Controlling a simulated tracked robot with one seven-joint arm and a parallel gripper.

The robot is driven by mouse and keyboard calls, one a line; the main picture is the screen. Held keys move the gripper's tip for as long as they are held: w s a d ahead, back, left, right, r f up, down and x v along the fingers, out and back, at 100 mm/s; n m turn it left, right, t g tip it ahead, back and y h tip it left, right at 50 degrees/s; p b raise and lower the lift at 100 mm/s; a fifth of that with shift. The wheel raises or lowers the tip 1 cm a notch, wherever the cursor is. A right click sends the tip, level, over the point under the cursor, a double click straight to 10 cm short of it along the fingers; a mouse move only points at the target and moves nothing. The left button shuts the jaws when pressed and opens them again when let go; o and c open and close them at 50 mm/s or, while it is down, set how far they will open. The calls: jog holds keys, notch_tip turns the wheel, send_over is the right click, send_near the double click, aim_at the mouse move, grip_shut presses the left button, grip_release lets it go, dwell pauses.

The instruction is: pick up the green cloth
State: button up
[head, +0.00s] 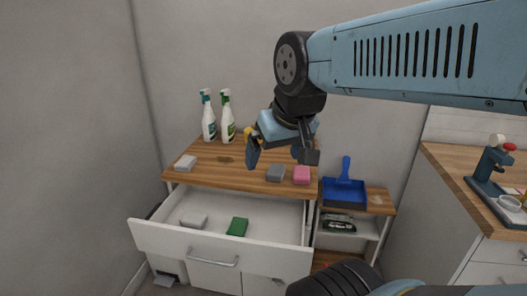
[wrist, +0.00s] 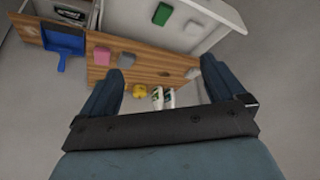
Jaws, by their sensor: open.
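The green cloth (head: 237,227) is a small green block-shaped piece lying in the open white drawer (head: 215,239), to the right of a pale sponge (head: 194,220). It also shows in the wrist view (wrist: 162,14) near the top edge, inside the drawer. My gripper (head: 278,158) is open and empty above the wooden counter, up and to the right of the cloth and well apart from it. Its two fingers also show in the wrist view (wrist: 160,88), spread wide with nothing between them.
On the wooden counter (head: 205,174) are two spray bottles (head: 227,117), a white sponge (head: 186,162), a grey sponge (head: 275,173) and a pink sponge (head: 301,174). A yellow object (wrist: 139,90) is also there. A blue dustpan (head: 345,193) sits on the lower shelf unit at right.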

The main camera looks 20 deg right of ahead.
jog(key=shift+o, duration=0.3)
jog(key=m+g+h, duration=0.2)
jog(key=m+h, duration=0.1)
jog(key=m, duration=0.4)
send_over(239, 222)
jog(key=s+a, duration=0.1)
jog(key=a, duration=0.1)
jog(key=shift+s+d+f, duration=0.1)
jog(key=shift+f, duration=9.75)
jog(key=shift+s+d+f, duration=0.1)
jog(key=shift+f, duration=9.75)
jog(key=shift+s+x, duration=0.15)
jog(key=shift+x, duration=0.75)
jog(key=shift+s+x, duration=0.1)
jog(key=shift+x, duration=1.7)
